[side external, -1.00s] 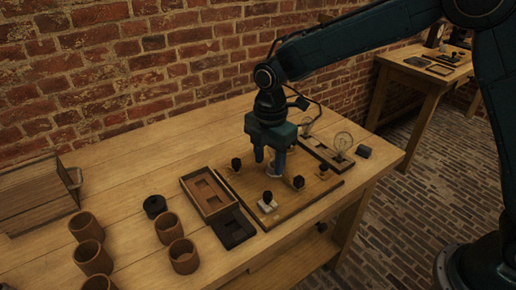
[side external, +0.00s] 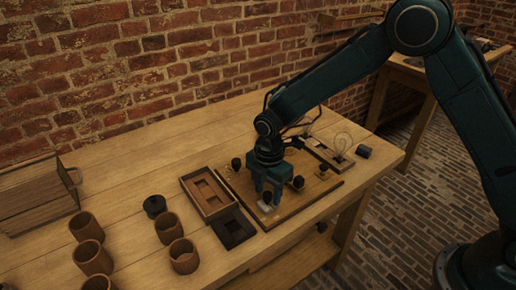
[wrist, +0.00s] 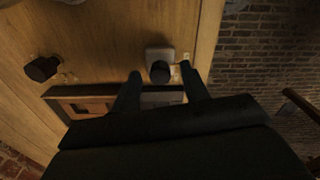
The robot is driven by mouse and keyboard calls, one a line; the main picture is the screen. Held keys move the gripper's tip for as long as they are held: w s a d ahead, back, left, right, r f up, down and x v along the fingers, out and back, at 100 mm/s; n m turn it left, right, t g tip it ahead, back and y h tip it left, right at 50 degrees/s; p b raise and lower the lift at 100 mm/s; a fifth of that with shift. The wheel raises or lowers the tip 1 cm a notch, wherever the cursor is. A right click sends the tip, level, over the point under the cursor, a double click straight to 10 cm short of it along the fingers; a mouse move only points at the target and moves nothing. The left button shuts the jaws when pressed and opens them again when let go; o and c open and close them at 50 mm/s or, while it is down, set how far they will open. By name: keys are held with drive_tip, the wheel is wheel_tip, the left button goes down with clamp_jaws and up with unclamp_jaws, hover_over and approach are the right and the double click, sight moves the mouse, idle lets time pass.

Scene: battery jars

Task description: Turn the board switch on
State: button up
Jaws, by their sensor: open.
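The board switch is a pale square base with a black knob (wrist: 160,72); in the side view its pale base (side external: 264,206) shows near the front of the wooden board (side external: 300,203). My gripper (side external: 268,198) points down over the switch with its jaws apart. In the wrist view, my gripper's fingertips (wrist: 161,70) lie left and right of the knob, with gaps on both sides. I cannot tell whether they are down at knob height. Nothing is held. The fingers partly hide the knob in the side view.
Other black knobs (side external: 298,182) stand on the board close to my gripper. A bulb (side external: 343,143) stands behind on a wooden holder. A wooden tray (side external: 187,184) and a dark block (side external: 233,229) lie left. Several brown jars (side external: 183,257) stand farther left.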

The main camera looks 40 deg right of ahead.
drive_tip(key=shift+c, duration=0.3)
clamp_jaws()
drive_tip(key=shift+m, duration=0.3)
drive_tip(key=m, duration=1.1)
drive_tip(key=shift+r+m, duration=0.1)
drive_tip(key=shift+m, duration=0.2)
drive_tip(key=shift+o, duration=0.3)
unclamp_jaws()
